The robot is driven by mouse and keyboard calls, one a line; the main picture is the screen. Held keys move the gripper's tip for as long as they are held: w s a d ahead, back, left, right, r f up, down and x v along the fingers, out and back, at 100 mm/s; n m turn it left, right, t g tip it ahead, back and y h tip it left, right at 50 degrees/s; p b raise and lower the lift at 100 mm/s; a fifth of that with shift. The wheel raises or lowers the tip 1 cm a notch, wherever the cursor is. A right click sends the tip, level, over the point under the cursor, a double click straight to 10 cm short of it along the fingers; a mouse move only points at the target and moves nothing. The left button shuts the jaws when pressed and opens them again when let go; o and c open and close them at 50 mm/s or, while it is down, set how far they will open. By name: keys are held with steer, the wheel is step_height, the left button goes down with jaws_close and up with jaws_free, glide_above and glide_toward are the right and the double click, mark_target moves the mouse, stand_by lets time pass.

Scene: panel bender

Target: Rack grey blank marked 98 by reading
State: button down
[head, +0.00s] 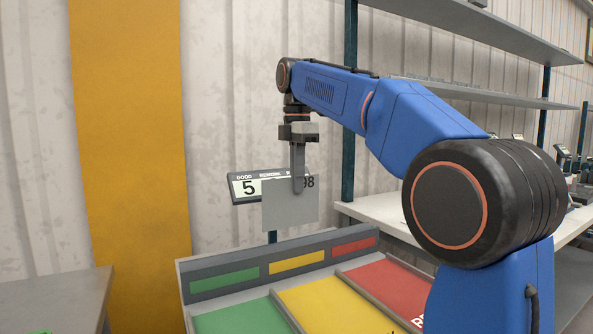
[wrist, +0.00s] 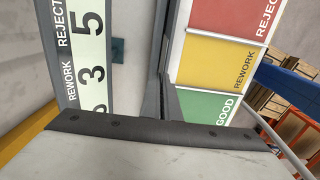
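A plain grey blank (head: 290,206) hangs upright below my gripper (head: 298,188) in the head view. Its visible face shows no mark. My gripper's finger lies against the blank, so it looks shut on it, clear of the bays. Behind it stands a display board (head: 246,187) headed GOOD, with a 5. In the wrist view, the sideways display (wrist: 92,60) shows REWORK, REJECT, a 3 and a 5, and a cut-off digit. Dark gripper parts (wrist: 155,105) show there; the blank is not clear.
A rack has green GOOD (head: 237,318), yellow REWORK (head: 325,305) and red REJECT (head: 392,288) bays below, split by low dividers, with a matching raised back strip (head: 297,262). The bays look empty. Shelving (head: 380,210) stands to the right, a grey table (head: 50,300) at left.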

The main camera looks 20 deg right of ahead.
mark_target(299, 216)
steer(key=shift+f, duration=4.85)
steer(key=shift+d, duration=0.2)
steer(key=shift+f, duration=1.5)
steer(key=c, duration=1.9)
jaws_free()
steer(key=shift+c, duration=0.2)
step_height(299, 216, up, 17)
steer(key=shift+r, duration=0.2)
